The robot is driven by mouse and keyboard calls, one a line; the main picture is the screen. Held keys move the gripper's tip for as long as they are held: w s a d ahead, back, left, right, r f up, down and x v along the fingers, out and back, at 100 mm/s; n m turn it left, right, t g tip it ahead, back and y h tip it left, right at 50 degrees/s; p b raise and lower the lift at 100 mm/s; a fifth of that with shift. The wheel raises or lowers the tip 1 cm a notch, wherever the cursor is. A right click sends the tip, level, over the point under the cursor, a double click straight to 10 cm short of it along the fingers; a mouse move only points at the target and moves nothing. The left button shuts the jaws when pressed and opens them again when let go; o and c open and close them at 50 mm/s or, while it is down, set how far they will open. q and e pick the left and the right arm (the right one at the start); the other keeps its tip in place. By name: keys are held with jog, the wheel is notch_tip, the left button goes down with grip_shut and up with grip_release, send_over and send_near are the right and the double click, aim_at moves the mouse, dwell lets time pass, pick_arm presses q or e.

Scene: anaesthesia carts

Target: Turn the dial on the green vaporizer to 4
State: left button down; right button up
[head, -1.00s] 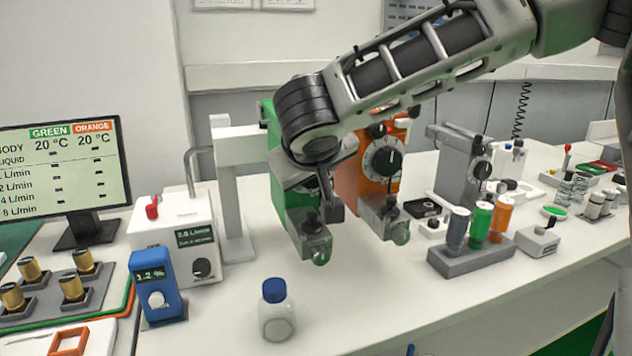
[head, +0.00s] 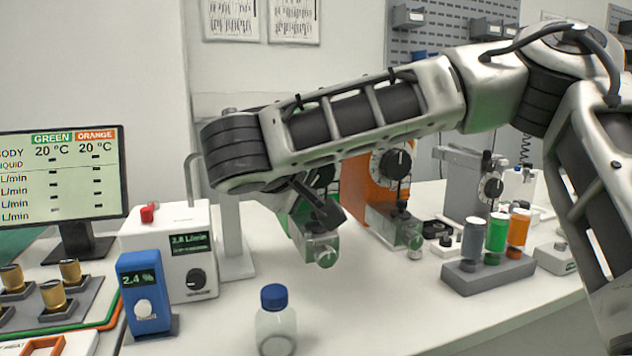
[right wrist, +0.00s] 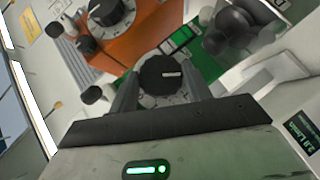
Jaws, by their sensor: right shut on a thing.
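The green vaporizer (head: 297,225) stands beside the orange one, largely hidden behind my right arm in the head view. Its black dial (right wrist: 163,75) shows in the right wrist view, with a white mark on its top and a pale scale around it. The scale numbers are too small to read. My right gripper (right wrist: 163,88) is shut on this dial, one finger on each side. In the head view my right wrist covers the dial and most of the grip. The blue monitor (head: 150,295) reads 2.4 %. My left gripper is not in view.
The orange vaporizer (head: 360,188) stands close on the right. A white flow box (head: 170,240) is at the left, and a clear bottle with a blue cap (head: 275,325) stands in front. A grey rack (head: 480,277) holds coloured bottles.

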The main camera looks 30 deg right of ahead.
jog(key=shift+r, duration=0.1)
dwell(0.4)
jog(key=o, duration=0.7)
jog(key=shift+a, duration=0.1)
